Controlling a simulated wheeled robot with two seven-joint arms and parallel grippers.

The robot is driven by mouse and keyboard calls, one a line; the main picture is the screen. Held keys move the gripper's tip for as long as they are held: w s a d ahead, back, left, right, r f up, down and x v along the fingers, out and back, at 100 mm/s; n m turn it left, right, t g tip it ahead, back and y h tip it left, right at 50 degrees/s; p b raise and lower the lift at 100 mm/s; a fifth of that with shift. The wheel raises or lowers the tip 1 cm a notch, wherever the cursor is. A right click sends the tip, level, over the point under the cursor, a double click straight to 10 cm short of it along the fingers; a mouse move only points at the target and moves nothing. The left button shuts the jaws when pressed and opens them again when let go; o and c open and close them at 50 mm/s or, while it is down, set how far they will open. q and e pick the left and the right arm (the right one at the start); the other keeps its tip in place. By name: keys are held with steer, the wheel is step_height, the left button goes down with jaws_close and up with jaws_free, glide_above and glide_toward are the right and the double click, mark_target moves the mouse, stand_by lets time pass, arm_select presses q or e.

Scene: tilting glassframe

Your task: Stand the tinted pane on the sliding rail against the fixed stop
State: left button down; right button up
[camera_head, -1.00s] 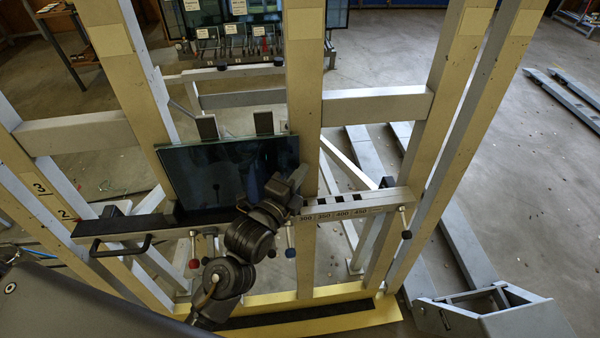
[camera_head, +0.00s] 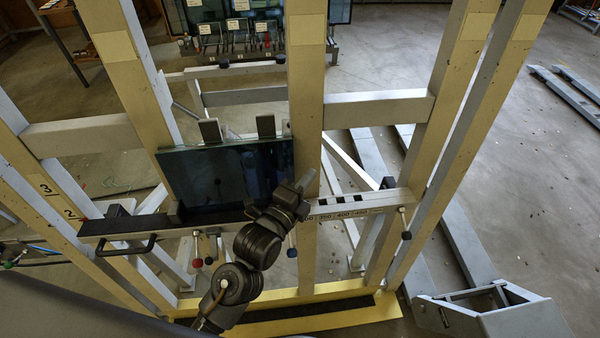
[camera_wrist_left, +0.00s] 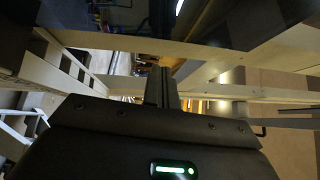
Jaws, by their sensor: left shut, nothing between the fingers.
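The tinted pane (camera_head: 215,178) is a dark rectangular sheet standing on the sliding rail (camera_head: 350,207), a pale bar with a printed scale. Its back leans near two grey upright pads. A small dark block (camera_head: 175,212), which looks like the fixed stop, is at its lower left corner; I cannot tell whether they touch. My left gripper (camera_head: 304,181) is shut and empty at the pane's right edge, in front of a post; contact is unclear. The shut fingers (camera_wrist_left: 161,86) show below a dark surface in the left wrist view. My right gripper is out of view.
Yellowish posts (camera_head: 304,90) and a crossbar (camera_head: 378,108) surround the pane. A black handle (camera_head: 125,248) sticks out at the rail's left. Knobbed levers (camera_head: 292,250) hang below it.

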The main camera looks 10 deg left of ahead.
arm_select(q)
steer(key=b+v, duration=0.2)
steer(key=v, duration=0.7)
steer(key=a+f+n+g, duration=0.1)
steer(key=f, duration=0.1)
steer(key=s+a+f+n+g+y, duration=0.1)
steer(key=f+n, duration=0.1)
steer(key=a+f+n+g, duration=0.1)
steer(key=f, duration=0.1)
steer(key=shift+s+f+n+y, duration=0.1)
steer(key=shift+s+n+y, duration=0.1)
steer(key=shift+n+y, duration=0.15)
steer(key=s+a+f+n+g+y, duration=0.4)
steer(key=s+a+f+n+g, duration=0.7)
steer(key=s+n, duration=0.4)
step_height(320, 180, down, 28)
steer(key=s, duration=0.2)
steer(key=s+a+f+g, duration=0.2)
steer(key=s+a+f, duration=0.1)
steer(key=s+f, duration=1.1)
steer(key=shift+s+a+f, duration=0.2)
steer(key=shift+s+f, duration=0.2)
steer(key=shift+s, duration=0.7)
